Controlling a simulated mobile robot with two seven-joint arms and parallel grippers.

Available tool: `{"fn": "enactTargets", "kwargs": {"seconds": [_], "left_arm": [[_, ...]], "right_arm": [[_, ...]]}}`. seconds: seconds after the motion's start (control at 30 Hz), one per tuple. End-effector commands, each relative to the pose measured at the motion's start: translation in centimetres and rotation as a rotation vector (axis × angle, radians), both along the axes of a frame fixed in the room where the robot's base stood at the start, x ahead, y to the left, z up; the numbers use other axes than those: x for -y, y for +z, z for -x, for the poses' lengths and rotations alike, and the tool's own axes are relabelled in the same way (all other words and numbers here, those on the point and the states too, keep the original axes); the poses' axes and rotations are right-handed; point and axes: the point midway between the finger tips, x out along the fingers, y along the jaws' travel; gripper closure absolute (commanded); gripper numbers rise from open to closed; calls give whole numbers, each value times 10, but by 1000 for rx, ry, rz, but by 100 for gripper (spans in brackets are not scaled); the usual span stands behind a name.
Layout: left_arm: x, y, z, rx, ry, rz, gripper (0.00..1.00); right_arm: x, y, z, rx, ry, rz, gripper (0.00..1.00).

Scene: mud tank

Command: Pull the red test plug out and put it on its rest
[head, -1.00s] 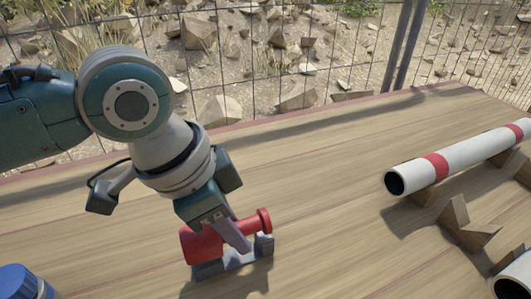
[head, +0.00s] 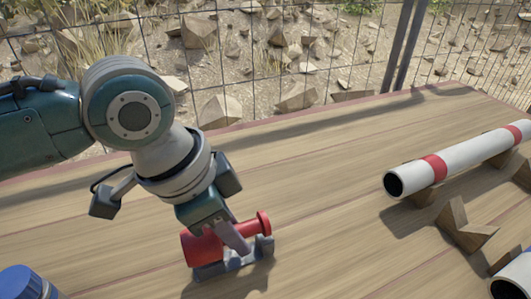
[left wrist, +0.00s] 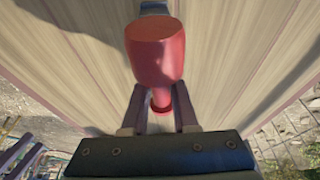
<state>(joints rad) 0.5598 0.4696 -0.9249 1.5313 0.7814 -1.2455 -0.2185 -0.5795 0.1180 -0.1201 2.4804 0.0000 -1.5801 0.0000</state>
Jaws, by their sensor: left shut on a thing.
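The red test plug (head: 203,246) lies on its side in the grey rest (head: 215,270) on the wooden table. Its thick end points left and its thin stem and small end knob (head: 263,223) point right. My left gripper (head: 238,240) is shut around the thin stem, just above the rest. In the left wrist view the plug (left wrist: 155,52) shows its thick end, and the fingers (left wrist: 160,110) stand on both sides of the stem. A small part of the rest (left wrist: 154,6) shows at the top there. My right gripper is not in view.
A white pipe with red bands (head: 465,157) lies on wooden supports at the right, its open end facing left. Another open pipe end (head: 508,288) shows at the lower right. A blue-capped thing (head: 18,282) stands at the lower left. A wire fence (head: 280,50) runs behind the table.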

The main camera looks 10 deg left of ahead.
Motion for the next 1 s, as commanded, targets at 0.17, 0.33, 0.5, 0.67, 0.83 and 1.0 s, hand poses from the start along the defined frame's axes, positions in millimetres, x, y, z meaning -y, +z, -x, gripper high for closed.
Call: {"fn": "enactTargets", "kwargs": {"seconds": [0.17, 0.33, 0.5, 0.67, 0.83, 1.0], "left_arm": [[0, -5, 0, -1, 0, 1, 100], [0, -9, 0, -1, 0, 1, 100], [0, -9, 0, 0, 0, 0, 100], [0, -9, 0, 0, 0, 0, 66], [0, -9, 0, 0, 0, 0, 47], [0, -9, 0, 0, 0, 0, 38]], "right_arm": [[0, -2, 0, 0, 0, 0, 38], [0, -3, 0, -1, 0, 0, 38], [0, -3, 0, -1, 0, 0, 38], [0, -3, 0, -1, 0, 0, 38], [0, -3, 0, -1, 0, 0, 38], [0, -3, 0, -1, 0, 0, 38]]}}
